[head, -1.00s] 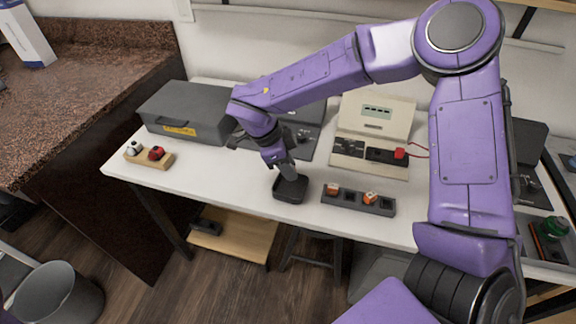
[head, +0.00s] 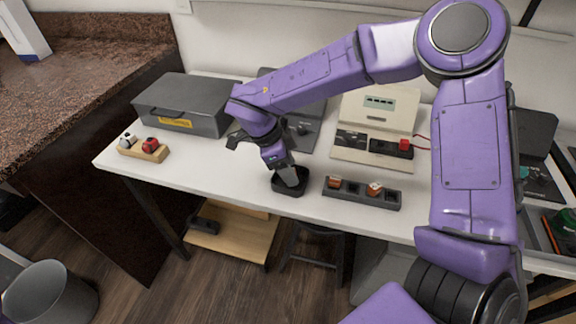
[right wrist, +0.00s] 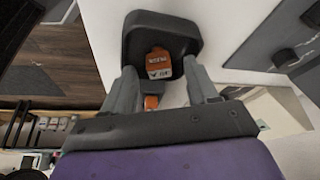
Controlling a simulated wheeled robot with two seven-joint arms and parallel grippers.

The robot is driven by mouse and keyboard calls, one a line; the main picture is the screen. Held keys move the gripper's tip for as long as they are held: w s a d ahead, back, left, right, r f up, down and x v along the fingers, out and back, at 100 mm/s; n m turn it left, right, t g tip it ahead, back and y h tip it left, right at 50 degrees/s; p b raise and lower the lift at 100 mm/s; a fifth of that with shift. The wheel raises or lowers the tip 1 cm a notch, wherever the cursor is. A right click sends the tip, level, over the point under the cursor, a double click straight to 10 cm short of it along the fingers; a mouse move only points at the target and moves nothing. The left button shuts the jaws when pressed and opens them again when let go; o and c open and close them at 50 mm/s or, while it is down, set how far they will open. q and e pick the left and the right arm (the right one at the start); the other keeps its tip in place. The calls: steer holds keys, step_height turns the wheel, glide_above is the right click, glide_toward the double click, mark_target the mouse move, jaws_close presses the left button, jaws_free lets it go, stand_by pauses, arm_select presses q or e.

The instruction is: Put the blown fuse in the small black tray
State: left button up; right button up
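The small black tray (head: 276,189) stands near the table's front edge. My right gripper (head: 290,179) points down into it. In the right wrist view a white fuse with an orange top (right wrist: 159,64) lies inside the black tray (right wrist: 160,24). The open fingers of my right gripper (right wrist: 160,72) stand on either side of the fuse, with clear gaps. A small orange piece (right wrist: 151,102) shows nearer the palm; I cannot tell what it belongs to. My left gripper is not in view.
A dark fuse rack (head: 352,192) with two orange-and-white pieces stands right of the tray. Behind are a grey case (head: 185,100) and a beige device (head: 378,105) with a red plug. A wooden block (head: 142,152) with small knobs is at the left. The white table between is clear.

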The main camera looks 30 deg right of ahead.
steer(key=p+v, duration=0.1)
steer(key=v, duration=0.9)
steer(key=shift+a+r, duration=0.2)
steer(key=shift+w, duration=0.1)
